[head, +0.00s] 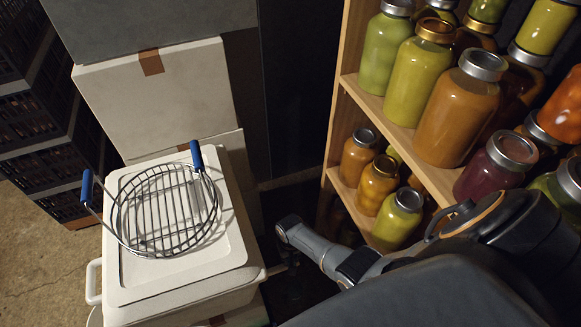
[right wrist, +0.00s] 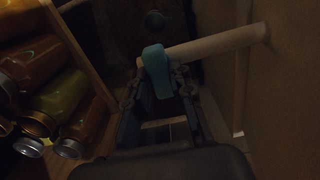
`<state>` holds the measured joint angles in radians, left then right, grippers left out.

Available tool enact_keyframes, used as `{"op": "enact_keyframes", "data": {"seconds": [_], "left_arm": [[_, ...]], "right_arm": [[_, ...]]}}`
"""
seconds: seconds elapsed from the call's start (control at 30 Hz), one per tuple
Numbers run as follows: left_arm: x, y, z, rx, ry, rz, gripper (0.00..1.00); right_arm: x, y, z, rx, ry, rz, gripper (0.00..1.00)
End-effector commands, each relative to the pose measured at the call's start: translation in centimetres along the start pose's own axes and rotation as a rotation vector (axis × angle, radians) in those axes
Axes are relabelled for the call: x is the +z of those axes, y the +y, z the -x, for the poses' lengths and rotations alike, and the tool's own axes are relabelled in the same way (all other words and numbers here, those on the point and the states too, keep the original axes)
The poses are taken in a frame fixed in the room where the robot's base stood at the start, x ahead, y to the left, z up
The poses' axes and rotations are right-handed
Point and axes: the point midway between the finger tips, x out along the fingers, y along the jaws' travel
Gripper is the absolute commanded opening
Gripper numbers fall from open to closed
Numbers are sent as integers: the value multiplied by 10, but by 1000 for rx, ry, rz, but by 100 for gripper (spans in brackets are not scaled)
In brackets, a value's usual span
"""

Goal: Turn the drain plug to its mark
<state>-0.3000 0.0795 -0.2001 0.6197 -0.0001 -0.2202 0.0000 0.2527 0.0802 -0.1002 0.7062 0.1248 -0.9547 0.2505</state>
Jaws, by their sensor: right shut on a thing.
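In the right wrist view a blue-green drain plug (right wrist: 156,66) sits at the free end of a pale drain pipe (right wrist: 215,45). The pipe runs out from the side wall of a pale tub (right wrist: 285,110). My right gripper (right wrist: 160,84) is shut on the plug, its fingers on either side of it. In the head view the tub (head: 255,277) is white and lidded. The pipe is a small stub at its right side, and my right gripper is lost in the dark there. I cannot make out a mark. My left gripper is not in view.
A wire basket (head: 127,222) with blue handles rests on the tub's lid (head: 225,262). Wooden shelves (head: 347,85) with jars stand to the right, close to my right arm. Stacked white boxes (head: 165,100) and dark crates (head: 40,130) stand behind and left.

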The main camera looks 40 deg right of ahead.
Motion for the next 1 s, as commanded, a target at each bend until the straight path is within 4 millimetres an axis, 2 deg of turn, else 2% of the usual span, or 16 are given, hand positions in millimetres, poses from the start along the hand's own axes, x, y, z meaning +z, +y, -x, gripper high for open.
{"op": "enact_keyframes", "data": {"seconds": [0.37, 0.4, 0.5, 0.83, 1.0], "left_arm": [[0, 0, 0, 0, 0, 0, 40], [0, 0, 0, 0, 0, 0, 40], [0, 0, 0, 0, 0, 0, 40], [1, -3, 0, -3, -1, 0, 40], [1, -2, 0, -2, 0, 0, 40]], "right_arm": [[1, 0, 0, -1, -1, -9, 0], [1, 0, 0, -1, -1, -8, 24], [1, 0, 0, -1, -1, -8, 45], [0, 0, 0, -1, 0, -6, 45], [0, 0, 7, -1, 0, -6, 45]]}}
